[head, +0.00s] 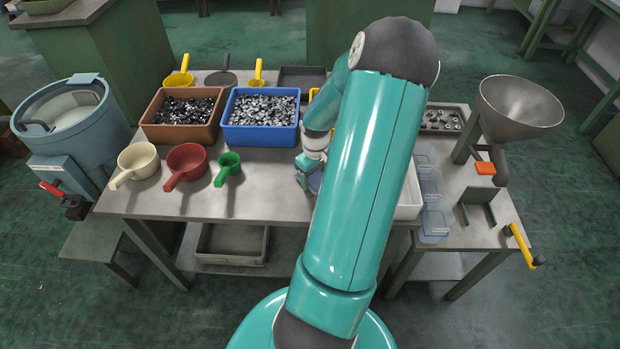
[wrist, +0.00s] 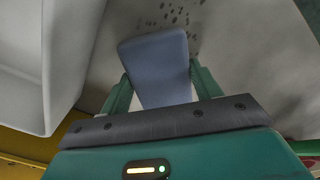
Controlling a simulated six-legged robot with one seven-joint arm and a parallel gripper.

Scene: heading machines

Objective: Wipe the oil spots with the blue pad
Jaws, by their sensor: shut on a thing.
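My gripper (wrist: 155,92) is shut on the blue pad (wrist: 160,65), which sits between its two green fingers in the wrist view. The pad is over the grey tabletop (wrist: 245,60). I cannot tell whether it touches the surface. Dark oil spots (wrist: 170,14) show on the tabletop just beyond the pad's far edge, and some run beside its right edge. In the head view my gripper (head: 308,176) is low over the table (head: 270,200), mostly behind my arm, and only a bit of the blue pad (head: 315,182) shows. The spots are hidden there.
A white tray (wrist: 30,70) stands close at the left in the wrist view. In the head view, a blue bin (head: 262,142) and a brown bin (head: 178,138) of metal parts stand behind. White, red (head: 187,165) and green (head: 228,167) scoops lie left. Clear containers (head: 433,222) stand right.

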